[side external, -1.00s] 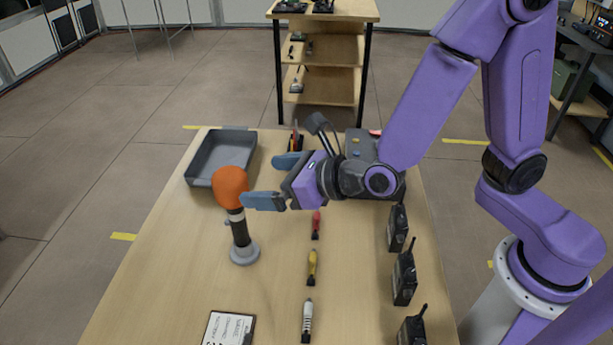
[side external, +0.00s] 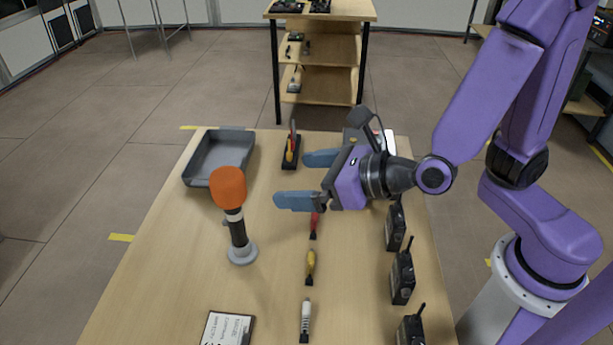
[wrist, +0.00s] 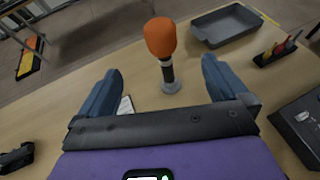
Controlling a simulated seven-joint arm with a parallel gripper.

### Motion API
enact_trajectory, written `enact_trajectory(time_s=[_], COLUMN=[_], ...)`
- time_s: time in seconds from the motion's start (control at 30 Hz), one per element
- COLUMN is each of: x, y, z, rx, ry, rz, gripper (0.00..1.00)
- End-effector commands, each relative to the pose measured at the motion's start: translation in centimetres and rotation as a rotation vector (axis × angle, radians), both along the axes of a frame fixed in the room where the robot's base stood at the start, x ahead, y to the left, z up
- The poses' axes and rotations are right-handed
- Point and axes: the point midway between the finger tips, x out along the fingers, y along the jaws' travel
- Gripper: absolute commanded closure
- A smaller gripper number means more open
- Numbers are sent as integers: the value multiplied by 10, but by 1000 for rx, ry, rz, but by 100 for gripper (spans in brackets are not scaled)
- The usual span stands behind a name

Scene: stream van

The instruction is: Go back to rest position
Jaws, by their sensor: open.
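My gripper (side external: 299,180) is open and empty above the table, its two blue fingers pointing left in the side view. In the wrist view my gripper (wrist: 160,88) shows both fingers spread apart with nothing between them. A microphone with an orange foam head (side external: 228,186) and a black handle stands upright on a round grey base, to the left of the fingertips and apart from them. The microphone also shows beyond the fingers in the wrist view (wrist: 160,38).
A grey tray (side external: 220,158) lies at the far left, near a small dark holder (side external: 291,154). Red, yellow and white handled items (side external: 310,264) lie in a row. Several black radios (side external: 403,275) line the right edge. A white card (side external: 228,328) lies in front.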

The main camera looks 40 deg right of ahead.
Motion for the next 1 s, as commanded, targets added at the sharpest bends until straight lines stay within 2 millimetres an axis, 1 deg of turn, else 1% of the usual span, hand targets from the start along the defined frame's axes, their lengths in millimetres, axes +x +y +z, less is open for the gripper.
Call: enact_trajectory(time_s=[0.07,0.17,0.27,0.33,0.4,0.47,0.5,0.6,0.7,0.83,0.9,1.0], x=[1,4,10,11,10,6,2,-11,-30,-60,-78,-105], y=[-2,-14,-40,-63,-87,-106,-118,-146,-168,-188,-195,-199], z=[0,2,3,3,1,-1,-3,-9,-15,-23,-26,-29], rx=[6,39,109,176,250,315,358,465,573,714,786,887], ry=[4,31,89,144,204,256,291,381,474,601,673,779], rz=[-12,-81,-225,-357,-498,-617,-696,-892,-1085,-1332,-1464,-1649], gripper=[0,0,0,0,0,0,0,0,0,0,0,0])
